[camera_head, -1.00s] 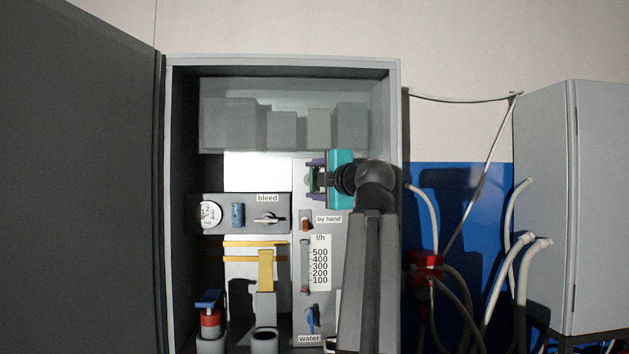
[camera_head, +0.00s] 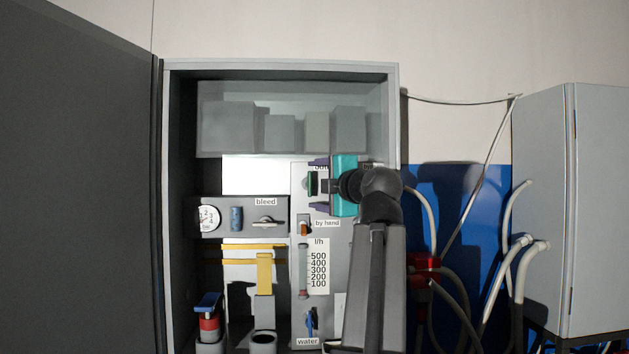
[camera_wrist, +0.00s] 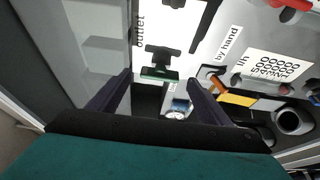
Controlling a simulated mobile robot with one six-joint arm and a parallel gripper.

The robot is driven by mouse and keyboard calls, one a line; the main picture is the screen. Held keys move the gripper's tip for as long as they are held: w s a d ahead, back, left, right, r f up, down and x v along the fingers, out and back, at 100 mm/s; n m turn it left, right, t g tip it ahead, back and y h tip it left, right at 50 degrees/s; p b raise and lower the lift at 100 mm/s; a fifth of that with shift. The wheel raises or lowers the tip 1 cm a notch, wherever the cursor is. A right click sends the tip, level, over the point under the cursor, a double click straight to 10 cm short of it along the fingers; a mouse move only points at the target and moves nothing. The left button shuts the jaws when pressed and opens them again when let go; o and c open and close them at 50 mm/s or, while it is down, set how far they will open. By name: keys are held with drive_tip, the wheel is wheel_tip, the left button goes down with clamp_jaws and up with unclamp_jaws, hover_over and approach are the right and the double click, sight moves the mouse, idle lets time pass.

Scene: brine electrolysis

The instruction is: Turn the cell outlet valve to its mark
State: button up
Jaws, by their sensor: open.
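The cell outlet valve has a green-edged, dark handle (camera_head: 312,184) on the light panel inside the cabinet, near the "outlet" label, which my gripper partly covers in the head view. In the wrist view the handle (camera_wrist: 160,73) lies crosswise just beyond the fingertips, in line with the gap between them. My gripper (camera_head: 313,185) has a teal body and purple fingers. It is open, with one finger above and one below the handle in the head view. It is also seen in the wrist view (camera_wrist: 158,81), with nothing held. I cannot make out the valve's mark.
Below the valve are an orange "by hand" switch (camera_head: 304,228), a flow scale (camera_head: 318,267) and a blue water valve (camera_head: 310,320). A bleed valve (camera_head: 267,221) and a gauge (camera_head: 208,218) sit to the left. The open cabinet door (camera_head: 80,190) stands at left.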

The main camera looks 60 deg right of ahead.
drive_tip(key=p+v, duration=0.8)
drive_tip(key=v, duration=0.3)
drive_tip(key=shift+s, duration=0.2)
drive_tip(key=shift+a, duration=0.1)
idle(0.7)
